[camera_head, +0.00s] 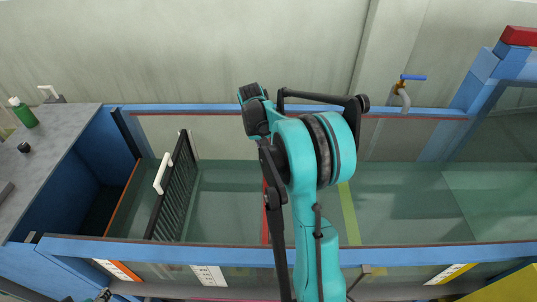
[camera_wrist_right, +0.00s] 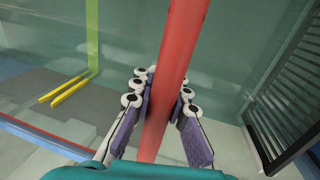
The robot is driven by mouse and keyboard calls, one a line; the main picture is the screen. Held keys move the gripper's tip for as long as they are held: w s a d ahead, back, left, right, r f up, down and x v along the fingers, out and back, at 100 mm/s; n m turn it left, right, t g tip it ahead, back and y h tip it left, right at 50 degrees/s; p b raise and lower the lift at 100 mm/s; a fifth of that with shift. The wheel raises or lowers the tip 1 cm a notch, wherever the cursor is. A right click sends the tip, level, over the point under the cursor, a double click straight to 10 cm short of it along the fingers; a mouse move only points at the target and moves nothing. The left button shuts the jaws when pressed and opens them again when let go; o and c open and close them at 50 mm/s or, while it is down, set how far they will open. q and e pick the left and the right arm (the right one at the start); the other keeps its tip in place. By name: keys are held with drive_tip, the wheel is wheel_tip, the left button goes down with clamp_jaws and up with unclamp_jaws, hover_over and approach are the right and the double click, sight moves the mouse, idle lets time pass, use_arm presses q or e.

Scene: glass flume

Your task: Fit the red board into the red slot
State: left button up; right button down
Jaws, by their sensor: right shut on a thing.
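The red board (camera_wrist_right: 172,75) shows in the right wrist view as a long narrow red bar, running from the top edge down between the fingers. My right gripper (camera_wrist_right: 160,88) is shut on it, with purple pads on both sides. In the head view my teal right arm reaches over the flume and hides most of what it holds. A thin red strip (camera_head: 265,220) shows beside the arm at the flume's front; I cannot tell whether it is the board or the red slot's marking. The board's lower end and the slot are not clearly seen. My left gripper is not in view.
A black grate (camera_head: 173,190) with a white handle stands in the flume to the left. A yellow-green strip (camera_head: 349,214) lies right of the arm. Blue rails edge the glass flume. A grey counter (camera_head: 55,145) with a green bottle (camera_head: 23,113) is at left.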

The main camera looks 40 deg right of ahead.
drive_tip(key=shift+f+b, duration=1.6)
drive_tip(key=shift+f, duration=0.85)
drive_tip(key=shift+f+b, duration=2.45)
drive_tip(key=shift+f, duration=0.9)
drive_tip(key=shift+f+b, duration=2.45)
drive_tip(key=shift+f, duration=0.7)
drive_tip(key=c, duration=1.4)
unclamp_jaws()
